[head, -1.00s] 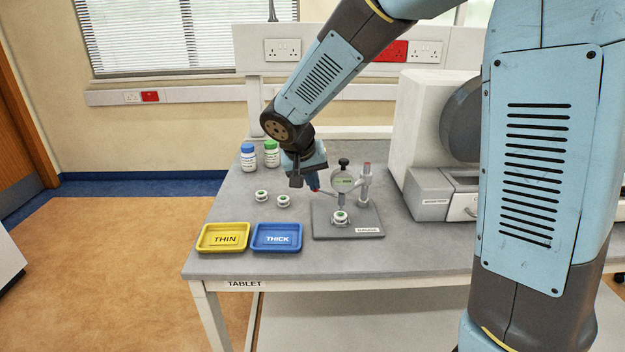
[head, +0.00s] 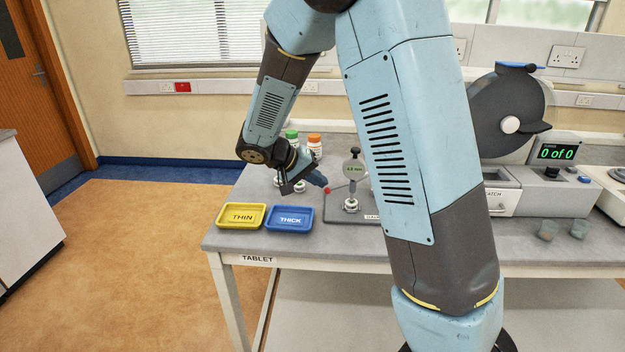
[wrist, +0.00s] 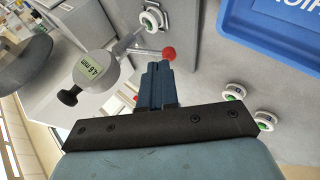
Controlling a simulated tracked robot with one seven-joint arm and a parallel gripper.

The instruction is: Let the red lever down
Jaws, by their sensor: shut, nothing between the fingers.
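The red lever knob (head: 327,189) sits on a thin arm at the left of the dial gauge (head: 353,169). In the wrist view the red knob (wrist: 168,53) is just beyond my fingertips; I cannot tell whether they touch it. The gauge display (wrist: 93,70) reads 4.6 mm. A white disc with a green centre (wrist: 151,18) is on the gauge base, under the gauge stem in the head view. My gripper (head: 322,182) is shut and empty, tilted down beside the knob; its fingers also show in the wrist view (wrist: 160,65).
A yellow THIN tray (head: 241,216) and a blue THICK tray (head: 289,218) lie at the front left. Two loose discs, one of them (wrist: 265,120), lie near the trays. Capped bottles (head: 314,146) stand behind. A machine showing 0 of 0 (head: 557,153) is at the right.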

